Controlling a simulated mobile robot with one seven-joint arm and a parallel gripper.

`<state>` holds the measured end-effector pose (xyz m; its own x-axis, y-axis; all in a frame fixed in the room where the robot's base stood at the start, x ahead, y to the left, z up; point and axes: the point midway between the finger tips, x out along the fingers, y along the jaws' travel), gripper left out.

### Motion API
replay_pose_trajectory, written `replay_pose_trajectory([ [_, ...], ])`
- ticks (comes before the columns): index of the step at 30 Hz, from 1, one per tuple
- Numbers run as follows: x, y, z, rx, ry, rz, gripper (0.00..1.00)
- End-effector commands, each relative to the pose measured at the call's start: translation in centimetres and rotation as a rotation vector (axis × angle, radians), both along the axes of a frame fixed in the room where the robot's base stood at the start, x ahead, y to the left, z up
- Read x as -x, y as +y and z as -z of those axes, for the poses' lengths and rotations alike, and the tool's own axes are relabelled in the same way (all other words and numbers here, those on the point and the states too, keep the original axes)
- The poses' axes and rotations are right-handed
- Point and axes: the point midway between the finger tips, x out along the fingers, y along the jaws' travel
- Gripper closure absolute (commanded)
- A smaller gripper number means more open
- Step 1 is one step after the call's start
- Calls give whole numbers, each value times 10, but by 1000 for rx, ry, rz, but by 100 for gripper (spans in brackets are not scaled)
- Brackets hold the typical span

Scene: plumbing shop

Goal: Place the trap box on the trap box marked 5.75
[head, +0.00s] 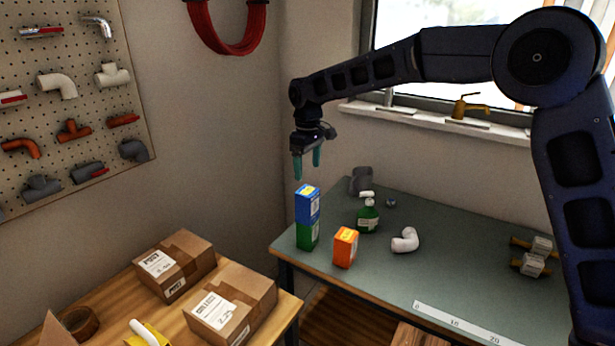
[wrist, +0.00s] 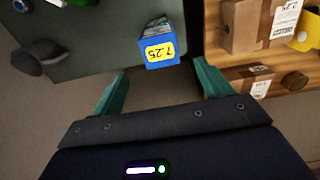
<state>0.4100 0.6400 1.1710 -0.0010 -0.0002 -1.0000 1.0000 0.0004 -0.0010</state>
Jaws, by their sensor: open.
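A blue box (head: 307,208) stands stacked on a green box (head: 308,236) at the near left corner of the green-grey table (head: 400,283). In the wrist view the blue box (wrist: 161,58) bears a yellow label reading 7.25, upside down. An orange box (head: 345,248) stands apart to the right of the stack. No 5.75 marking is legible on any box. My gripper (head: 307,170) is open and empty, fingers pointing down, just above the blue box and apart from it. In the wrist view the blue box shows beyond the gap between the fingers.
A green pump bottle (head: 368,217), a white pipe elbow (head: 405,241) and a grey fitting (head: 361,180) stand near the boxes. A wooden bench (head: 285,318) at left carries cardboard boxes (head: 232,305).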

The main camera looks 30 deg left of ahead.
Motion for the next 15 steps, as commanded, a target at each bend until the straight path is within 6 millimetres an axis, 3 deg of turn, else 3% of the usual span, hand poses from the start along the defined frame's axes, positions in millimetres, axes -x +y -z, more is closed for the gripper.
replay_pose_trajectory([
  [11,-1,-1,-7,-1,-1,1,22],
  [15,-16,-19,-17,-9,-8,35,22],
])
